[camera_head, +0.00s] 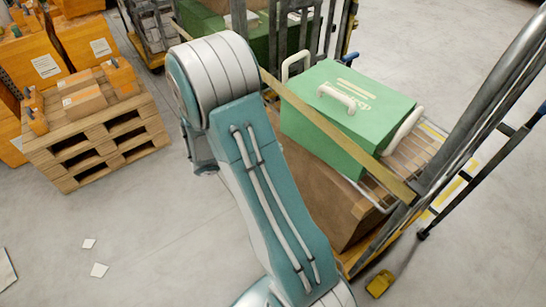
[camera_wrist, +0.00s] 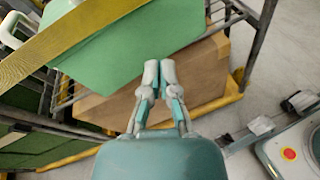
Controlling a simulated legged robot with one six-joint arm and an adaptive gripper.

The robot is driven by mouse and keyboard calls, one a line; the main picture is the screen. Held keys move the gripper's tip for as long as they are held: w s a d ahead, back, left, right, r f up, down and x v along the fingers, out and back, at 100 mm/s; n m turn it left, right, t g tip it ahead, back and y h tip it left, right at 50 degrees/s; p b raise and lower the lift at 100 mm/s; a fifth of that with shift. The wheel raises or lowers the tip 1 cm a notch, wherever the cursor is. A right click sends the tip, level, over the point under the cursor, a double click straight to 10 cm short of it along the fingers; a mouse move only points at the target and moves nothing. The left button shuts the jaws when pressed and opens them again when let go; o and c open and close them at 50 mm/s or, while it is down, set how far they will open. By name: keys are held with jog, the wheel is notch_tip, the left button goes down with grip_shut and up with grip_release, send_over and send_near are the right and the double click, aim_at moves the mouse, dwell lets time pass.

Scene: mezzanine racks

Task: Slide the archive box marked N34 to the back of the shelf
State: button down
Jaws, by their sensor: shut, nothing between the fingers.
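A green box (camera_head: 340,105) with white handles sits on a wire shelf of the rack; its pale marking is too blurred to read. A brown cardboard box (camera_head: 345,205) is below it, largely covered by it and the rack. I cannot make out N34 on either. In the wrist view the green box (camera_wrist: 130,40) lies ahead and left, with the brown box (camera_wrist: 200,75) behind the fingers. My gripper (camera_wrist: 160,73) is shut and empty, its tips in front of the green box's lower edge. I cannot tell whether they touch it. The head view does not clearly show my gripper.
A yellowish strap or bar (camera_head: 335,135) crosses the rack's front. Grey metal posts (camera_head: 470,125) rise at the right, with a yellow foot (camera_head: 380,284) on the floor. A wooden pallet (camera_head: 95,135) with orange boxes stands at left. Floor between is mostly clear.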

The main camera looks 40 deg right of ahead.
jog(key=w+d+f+n+t+h, duration=0.1)
jog(key=w+f+n+t+h, duration=0.15)
jog(key=f, duration=0.25)
jog(key=w+d+f+n+t+h, duration=0.1)
jog(key=d+f+n, duration=0.1)
jog(key=f+n, duration=0.25)
send_near(315, 139)
jog(key=d, duration=0.4)
jog(key=shift+f, duration=0.2)
jog(key=shift+s+d, duration=0.15)
jog(key=shift+d, duration=2.1)
jog(key=shift+s+d, duration=0.15)
jog(key=shift+d, duration=2.1)
jog(key=a, duration=0.9)
jog(key=shift+w, duration=0.3)
